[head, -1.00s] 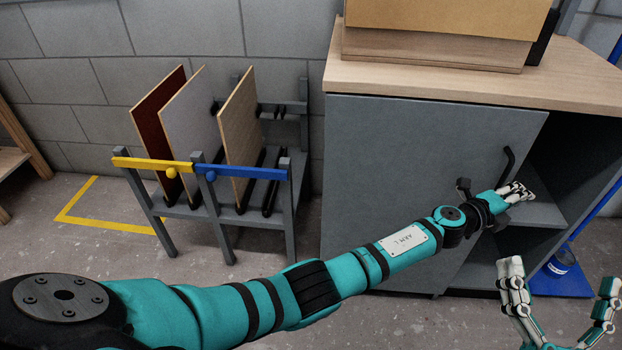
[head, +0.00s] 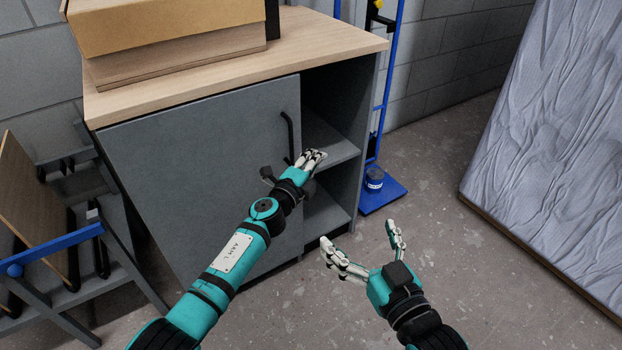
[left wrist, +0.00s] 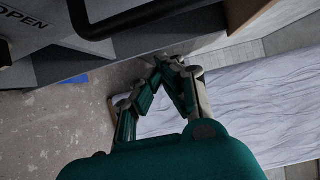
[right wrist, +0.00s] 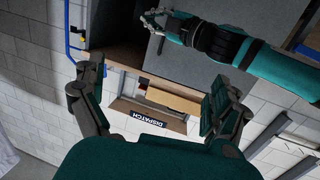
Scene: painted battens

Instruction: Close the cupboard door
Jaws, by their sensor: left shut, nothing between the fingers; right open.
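The grey cupboard (head: 367,110) has a wooden top, and its grey door (head: 195,150) covers the left part of the front. Beyond the door's right edge an opening with a shelf (head: 328,140) shows. The black bar handle (head: 287,138) is near that edge; a black handle also shows in the left wrist view (left wrist: 130,20). My left gripper (head: 318,156) is shut and empty at the door's right edge, just below the handle; contact is unclear. My right gripper (head: 358,234) is open and empty, lower right, in front of the opening.
A rack with boards (head: 45,195) is at the left. A blue trolley (head: 383,193) holding a small tin stands right of the cupboard. A large wrapped panel (head: 560,130) leans farther right. Floor between is clear.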

